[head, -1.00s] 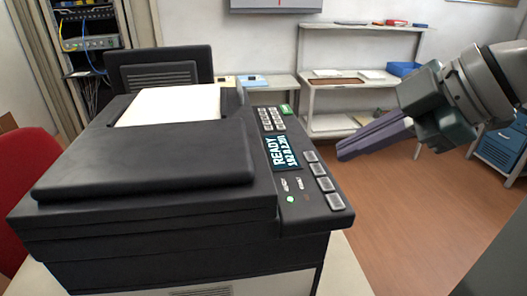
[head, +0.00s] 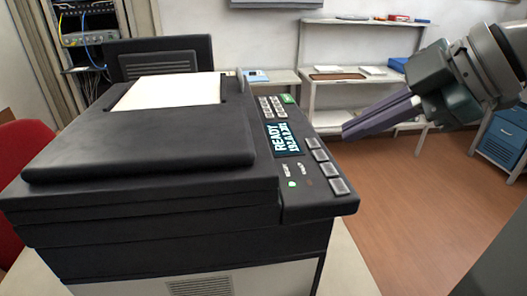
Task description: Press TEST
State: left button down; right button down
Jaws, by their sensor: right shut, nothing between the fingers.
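A dark printer (head: 140,160) stands in front of me with a control panel (head: 325,203) along its right side. A small green light (head: 292,184) glows near the front. I cannot read a TEST label on any button. My right gripper (head: 346,133) is shut and empty, its purple fingers pointing left toward the panel, apart from the buttons on their right. My left gripper is out of view.
White paper (head: 168,91) lies on top of the printer. A shelf unit (head: 360,40) with trays stands at the back wall, and a blue drawer cabinet (head: 501,138) at the right. A red chair (head: 22,150) is at the left. Open floor lies right of the printer.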

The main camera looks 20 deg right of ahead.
jog(key=b, duration=0.4)
send_over(348, 188)
notch_tip(348, 188, down, 4)
jog(key=shift+f, duration=1.05)
dwell(0.8)
jog(key=shift+f, duration=0.1)
jog(key=shift+f, duration=0.3)
